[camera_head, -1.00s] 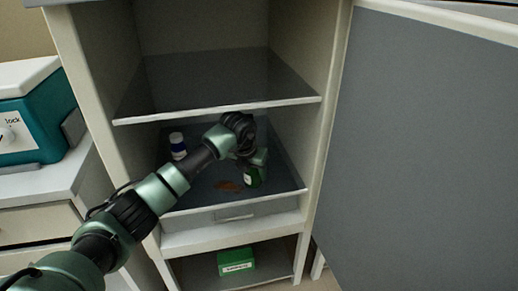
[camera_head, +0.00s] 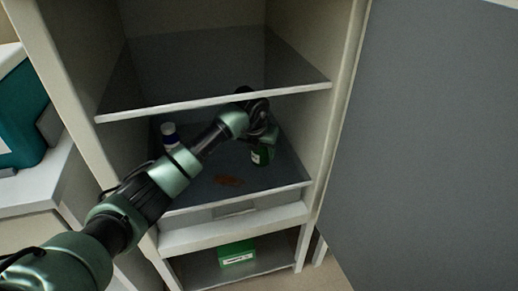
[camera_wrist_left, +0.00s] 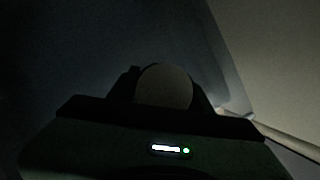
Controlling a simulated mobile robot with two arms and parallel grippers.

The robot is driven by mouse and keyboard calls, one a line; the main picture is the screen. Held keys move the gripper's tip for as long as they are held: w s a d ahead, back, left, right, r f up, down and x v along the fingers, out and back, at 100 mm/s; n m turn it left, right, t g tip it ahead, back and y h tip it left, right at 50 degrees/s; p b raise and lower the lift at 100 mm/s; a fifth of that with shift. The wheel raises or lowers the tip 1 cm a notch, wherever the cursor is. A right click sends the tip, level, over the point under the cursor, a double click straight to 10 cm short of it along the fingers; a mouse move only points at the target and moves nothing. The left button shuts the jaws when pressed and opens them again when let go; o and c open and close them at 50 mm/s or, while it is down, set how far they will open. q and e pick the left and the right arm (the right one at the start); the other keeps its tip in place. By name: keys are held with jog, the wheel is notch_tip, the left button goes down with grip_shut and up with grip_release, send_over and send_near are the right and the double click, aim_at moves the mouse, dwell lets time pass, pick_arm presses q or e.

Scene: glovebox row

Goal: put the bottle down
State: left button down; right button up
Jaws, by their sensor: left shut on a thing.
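A green bottle (camera_head: 262,154) with a pale label is in the cabinet's middle compartment, right of centre. My left gripper (camera_head: 266,136) reaches in from the left and is shut on it; the arm hides its upper part. In the left wrist view a round pale cap (camera_wrist_left: 165,87) shows between the dark jaws. The bottle looks roughly upright. I cannot tell whether its base touches the middle shelf (camera_head: 195,192). My right gripper is not in view.
A brown stain (camera_head: 229,181) lies on the shelf near the front. A glossy upper shelf (camera_head: 210,70) is above my arm. The open door (camera_head: 430,150) stands right. A green box (camera_head: 237,254) is below.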

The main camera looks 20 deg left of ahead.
aim_at(258, 155)
pick_arm(q)
jog(key=shift+w+d+f, duration=0.1)
jog(key=shift+w+d, duration=0.05)
jog(key=c, duration=1)
grip_release()
jog(key=shift+f, duration=0.15)
jog(key=shift+c, duration=0.2)
jog(key=o, duration=0.4)
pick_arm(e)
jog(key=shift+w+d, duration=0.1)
pick_arm(q)
jog(key=shift+r, duration=0.4)
jog(key=s, duration=0.3)
jog(key=shift+s+r, duration=0.15)
jog(key=shift+r, duration=0.15)
jog(key=s, duration=0.9)
jog(key=shift+a, duration=0.2)
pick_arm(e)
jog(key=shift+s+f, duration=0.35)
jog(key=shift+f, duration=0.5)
